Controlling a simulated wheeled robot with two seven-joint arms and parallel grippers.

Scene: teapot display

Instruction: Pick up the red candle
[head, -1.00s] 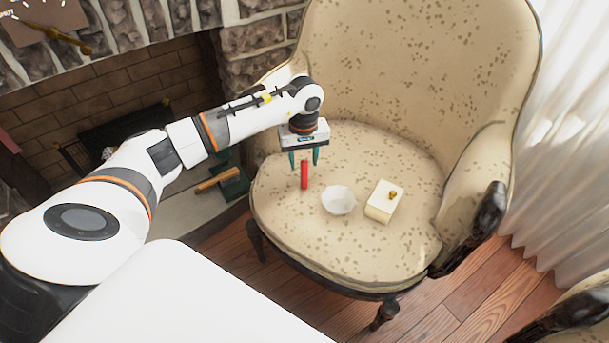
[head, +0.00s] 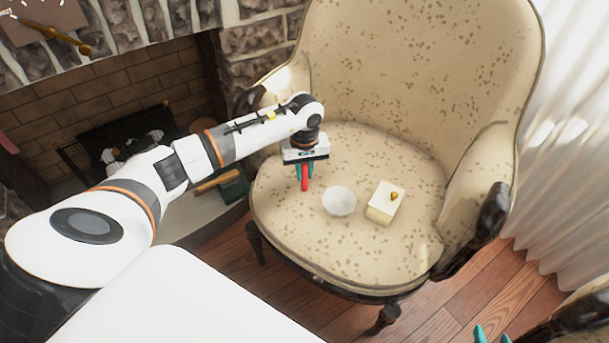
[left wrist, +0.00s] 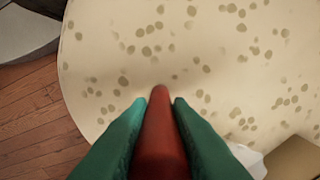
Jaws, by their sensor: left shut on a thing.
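The red candle (head: 305,183) stands upright on the seat of the cushioned armchair (head: 290,235), toward its left side. My left gripper (head: 304,176) points down over it, its teal fingers shut on the candle's upper part. In the left wrist view the red candle (left wrist: 160,140) sits between the two green fingers of my left gripper (left wrist: 160,104), touching both. My right gripper (head: 491,335) shows only as two teal fingertips at the bottom right edge, apart with nothing visible between them.
A white bowl (head: 339,202) stands just right of the candle. A cream box (head: 380,213) with a small gold thing (head: 394,196) on top is further right. The chair's armrests and backrest surround the seat. A stone fireplace (head: 110,115) is at the left.

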